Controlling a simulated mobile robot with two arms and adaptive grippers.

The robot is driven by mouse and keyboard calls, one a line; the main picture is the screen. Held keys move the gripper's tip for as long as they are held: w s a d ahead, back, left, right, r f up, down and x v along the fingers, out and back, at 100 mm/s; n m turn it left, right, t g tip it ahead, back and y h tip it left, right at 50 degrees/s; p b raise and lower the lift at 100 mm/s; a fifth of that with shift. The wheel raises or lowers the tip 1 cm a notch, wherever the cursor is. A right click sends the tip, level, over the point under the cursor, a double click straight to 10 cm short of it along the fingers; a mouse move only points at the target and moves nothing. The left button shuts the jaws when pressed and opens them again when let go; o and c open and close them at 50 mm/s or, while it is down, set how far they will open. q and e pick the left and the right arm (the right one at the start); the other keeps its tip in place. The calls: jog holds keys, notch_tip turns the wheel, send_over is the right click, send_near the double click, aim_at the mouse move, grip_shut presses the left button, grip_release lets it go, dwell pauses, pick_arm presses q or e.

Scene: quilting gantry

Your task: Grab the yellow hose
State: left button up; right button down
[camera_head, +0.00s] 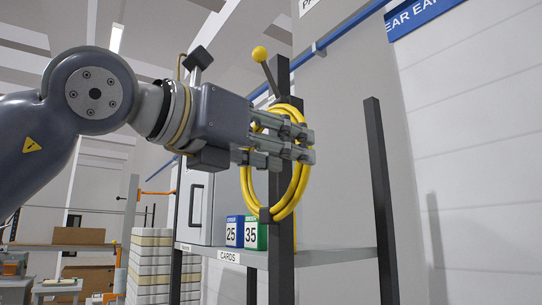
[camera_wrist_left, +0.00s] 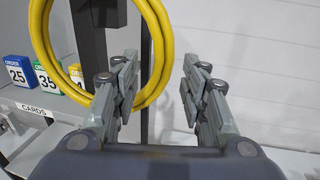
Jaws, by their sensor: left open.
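The yellow hose (camera_head: 303,178) hangs as a coiled loop against a dark upright post with a yellow-knobbed lever above it. My left gripper (camera_head: 306,145) reaches in from the left, and its fingers overlap the upper part of the coil in the head view. The gap between the open fingers (camera_wrist_left: 158,85) shows a strip of the hose's right side and pale wall. I cannot tell whether a finger touches the hose. My right gripper is not in view.
A shelf labelled CARDS (camera_head: 340,254) holds a blue 25 box (camera_head: 233,232) and a green 35 box (camera_head: 254,233) just below the hose. A dark post (camera_head: 380,200) stands at the shelf's right. A grey cabinet (camera_head: 195,205) is behind the arm.

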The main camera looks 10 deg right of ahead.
aim_at(303, 166)
pick_arm(q)
jog(key=p+x, duration=0.3)
jog(key=x, duration=0.2)
jog(key=shift+w, duration=0.2)
jog(key=shift+d, duration=0.1)
jog(key=shift+c, duration=1.4)
jog(key=shift+s, duration=0.1)
grip_shut()
